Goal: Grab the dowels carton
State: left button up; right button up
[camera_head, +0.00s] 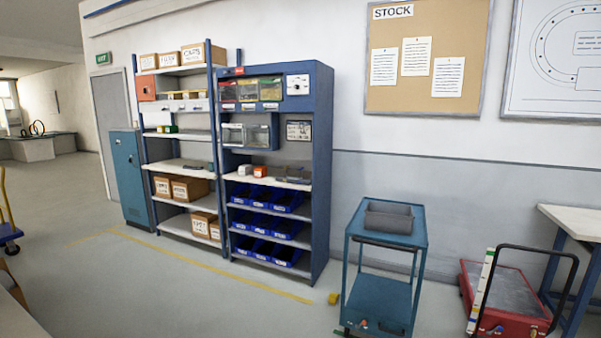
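Several brown cartons with white labels stand on the open shelf unit at the left. Three are on its top shelf, the right one a carton marked CAPS (203,53). A carton (189,189) and another carton (164,186) sit on a lower shelf. More cartons (203,225) sit at the bottom. Small white and orange boxes (252,170) lie on the blue cabinet's worktop. I cannot read which one is the dowels carton; the labels are too small. Neither of my grippers is in view.
The blue cabinet (321,150) stands beside the shelf unit. A teal cart (384,303) with a grey bin (389,217) and a red trolley (508,295) stand to the right. A yellow block (334,298) lies on the floor. Open floor (160,290) lies before the shelves.

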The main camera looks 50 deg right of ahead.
aim_at(260, 172)
jog(key=i+l+z, duration=0.25)
jog(key=i+z, duration=0.6)
jog(key=i, duration=0.15)
jog(key=i+z, duration=0.4)
jog(key=i, duration=0.15)
jog(key=i+j, duration=0.15)
jog(key=i, duration=0.25)
jog(key=i+j, duration=0.15)
jog(key=i, duration=0.25)
jog(key=i+j+z, duration=0.1)
jog(key=i, duration=0.3)
jog(key=i+j, duration=0.25)
jog(key=i, duration=0.15)
